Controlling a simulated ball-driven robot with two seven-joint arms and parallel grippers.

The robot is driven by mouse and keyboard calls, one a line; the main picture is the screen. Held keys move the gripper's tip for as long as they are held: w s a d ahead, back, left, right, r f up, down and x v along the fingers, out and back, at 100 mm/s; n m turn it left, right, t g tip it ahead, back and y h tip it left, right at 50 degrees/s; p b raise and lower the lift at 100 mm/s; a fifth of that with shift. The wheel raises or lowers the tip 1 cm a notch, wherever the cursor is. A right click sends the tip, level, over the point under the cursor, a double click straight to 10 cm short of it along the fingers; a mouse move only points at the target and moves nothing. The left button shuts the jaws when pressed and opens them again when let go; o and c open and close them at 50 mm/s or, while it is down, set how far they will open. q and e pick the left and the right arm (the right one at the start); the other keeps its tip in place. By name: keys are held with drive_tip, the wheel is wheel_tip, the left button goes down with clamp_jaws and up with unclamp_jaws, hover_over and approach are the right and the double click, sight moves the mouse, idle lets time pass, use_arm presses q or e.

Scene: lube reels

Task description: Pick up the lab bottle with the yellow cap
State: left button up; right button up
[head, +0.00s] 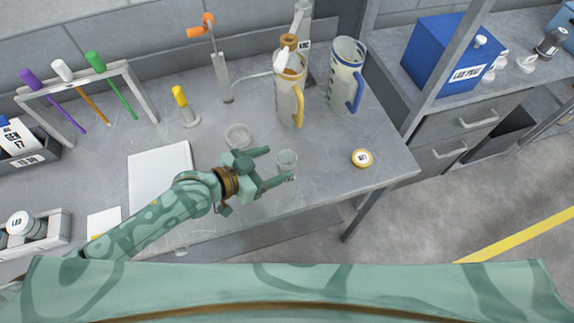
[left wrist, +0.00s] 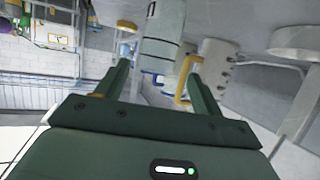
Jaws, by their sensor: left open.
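A small bottle with a tall yellow cap (head: 180,97) stands upright at the middle left of the bench in the head view; its pale body (head: 190,118) shows below the cap. My left gripper (head: 269,166) is open, to the right of and nearer than this bottle and well apart from it. In the left wrist view, the open fingers (left wrist: 160,75) point towards pale containers, and I cannot make out the yellow-capped bottle. My right gripper is not in view.
A yellow-handled jug (head: 289,98) and a blue-handled jug (head: 346,75) stand at the back. A clear dish (head: 238,136) lies behind my gripper. A round yellow-rimmed item (head: 361,158) is at right. A white board (head: 160,170) lies left. A rack with coloured tools (head: 140,92) stands behind.

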sight(293, 158)
use_arm(q)
drive_tip(key=shift+x, duration=0.85)
drive_tip(key=x, duration=0.5)
drive_tip(key=shift+s+d+f+b, duration=0.15)
drive_tip(key=shift+s+d+b, duration=0.05)
drive_tip(key=shift+b, duration=0.15)
drive_tip(key=c, duration=1)
